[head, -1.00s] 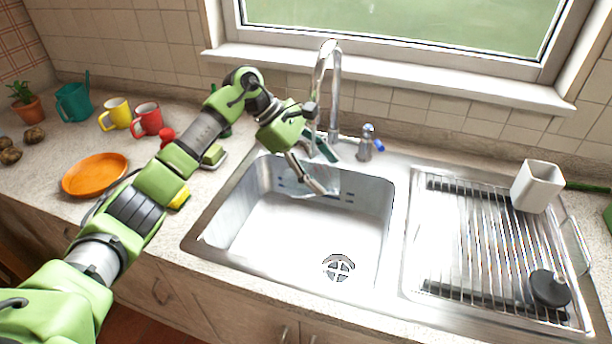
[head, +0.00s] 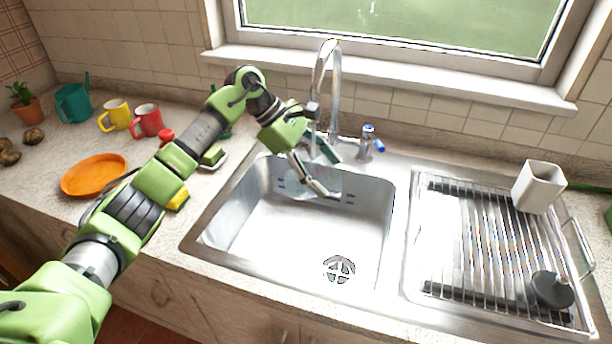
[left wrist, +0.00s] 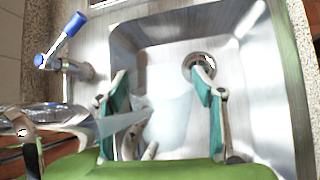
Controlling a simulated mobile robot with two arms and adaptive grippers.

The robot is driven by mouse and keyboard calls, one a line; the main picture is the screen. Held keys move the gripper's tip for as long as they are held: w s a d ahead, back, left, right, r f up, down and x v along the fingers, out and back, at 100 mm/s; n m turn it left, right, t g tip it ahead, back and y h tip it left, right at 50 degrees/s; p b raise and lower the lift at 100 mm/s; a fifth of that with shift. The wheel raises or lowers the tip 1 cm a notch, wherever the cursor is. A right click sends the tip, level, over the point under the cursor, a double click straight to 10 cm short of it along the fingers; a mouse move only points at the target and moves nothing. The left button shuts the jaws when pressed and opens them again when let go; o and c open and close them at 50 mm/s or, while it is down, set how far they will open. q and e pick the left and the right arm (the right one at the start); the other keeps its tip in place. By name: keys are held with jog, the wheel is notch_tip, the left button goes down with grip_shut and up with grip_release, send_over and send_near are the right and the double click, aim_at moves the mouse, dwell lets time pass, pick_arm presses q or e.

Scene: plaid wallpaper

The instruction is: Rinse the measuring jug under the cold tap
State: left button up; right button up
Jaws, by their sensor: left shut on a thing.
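The measuring jug (head: 300,187) is a pale, see-through vessel, hard to make out, at the back of the sink. My left gripper (head: 328,174) reaches down over the sink's back edge, close to the tap (head: 333,90), and is shut on the jug. In the left wrist view the clear jug (left wrist: 172,118) shows between the teal finger pads, partly hidden. A pale streak beside the tap spout there may be water; I cannot tell. The blue-marked cold tap handle (head: 368,140) stands right of the spout, and in the left wrist view (left wrist: 62,42). My right gripper is out of view.
The sink (head: 290,235) is otherwise clear around its drain (head: 338,268). A rack (head: 470,240) at right holds a white cup (head: 537,187) and a dark round item (head: 551,290). Mugs (head: 147,121), an orange plate (head: 94,175) and a sponge (head: 178,199) lie left, near my arm.

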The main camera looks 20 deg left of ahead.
pick_arm(q)
jog(key=shift+a, duration=0.25)
jog(key=shift+d, duration=0.15)
jog(key=shift+d, duration=0.35)
jog(key=shift+a+b, duration=0.2)
jog(key=shift+b, duration=0.2)
jog(key=shift+a, duration=0.35)
jog(key=shift+d, duration=0.2)
jog(key=shift+d+b, duration=0.35)
